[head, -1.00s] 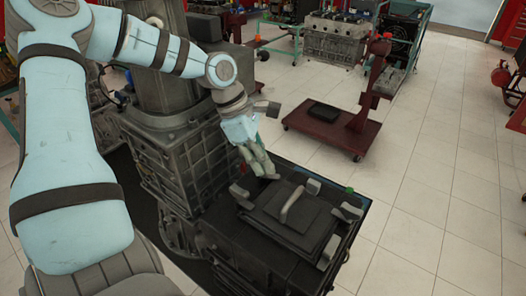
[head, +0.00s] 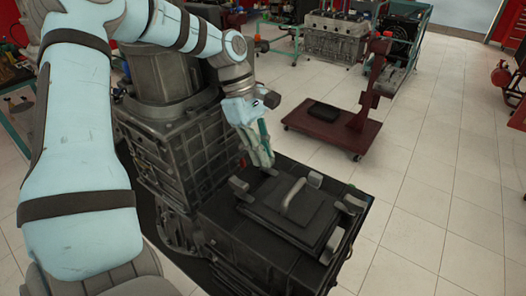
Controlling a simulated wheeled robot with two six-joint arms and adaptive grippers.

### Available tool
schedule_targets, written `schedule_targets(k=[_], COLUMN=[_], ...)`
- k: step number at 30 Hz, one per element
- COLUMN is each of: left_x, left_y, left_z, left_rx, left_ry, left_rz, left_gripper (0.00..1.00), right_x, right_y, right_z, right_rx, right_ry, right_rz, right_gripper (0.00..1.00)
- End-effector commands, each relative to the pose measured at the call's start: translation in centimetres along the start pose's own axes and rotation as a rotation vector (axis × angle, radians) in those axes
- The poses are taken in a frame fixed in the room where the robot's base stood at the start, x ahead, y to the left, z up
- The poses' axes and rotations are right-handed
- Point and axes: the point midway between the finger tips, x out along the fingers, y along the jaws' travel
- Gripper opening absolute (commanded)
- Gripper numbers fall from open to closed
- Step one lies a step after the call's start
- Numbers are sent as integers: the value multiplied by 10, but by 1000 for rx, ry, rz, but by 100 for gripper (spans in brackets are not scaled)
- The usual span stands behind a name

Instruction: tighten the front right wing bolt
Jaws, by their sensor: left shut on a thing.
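A black box (head: 215,225) stands in the lower middle, with a dark square lid and a grey bar handle (head: 290,197) on top. My right gripper is out of view.
An engine (head: 333,40) stands farther back.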

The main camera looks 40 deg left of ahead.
Motion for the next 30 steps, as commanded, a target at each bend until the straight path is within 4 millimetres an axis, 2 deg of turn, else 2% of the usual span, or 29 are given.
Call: schedule_targets(k=[7, 8, 11, 20, 23, 25, 30], left_x=[0, 0, 0, -1, -12, -26, -74], left_y=[0, 0, 0, 0, 1, 1, 1], left_z=[-1, -1, 0, 0, 0, 0, -1], left_rx=[3, 3, 2, 1, 1, 1, 0], left_ry=[2, 2, 2, 1, 1, 1, 3], left_rz=[-1, -1, -1, 0, 4, 5, 5], left_gripper=[0, 18, 33, 33, 33, 33, 33], right_x=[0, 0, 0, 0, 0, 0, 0], right_y=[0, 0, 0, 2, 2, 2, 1], right_z=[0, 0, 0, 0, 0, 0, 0], right_rx=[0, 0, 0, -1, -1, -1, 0], right_ry=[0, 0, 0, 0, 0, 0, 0], right_rz=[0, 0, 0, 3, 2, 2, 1], right_gripper=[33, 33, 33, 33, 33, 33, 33])
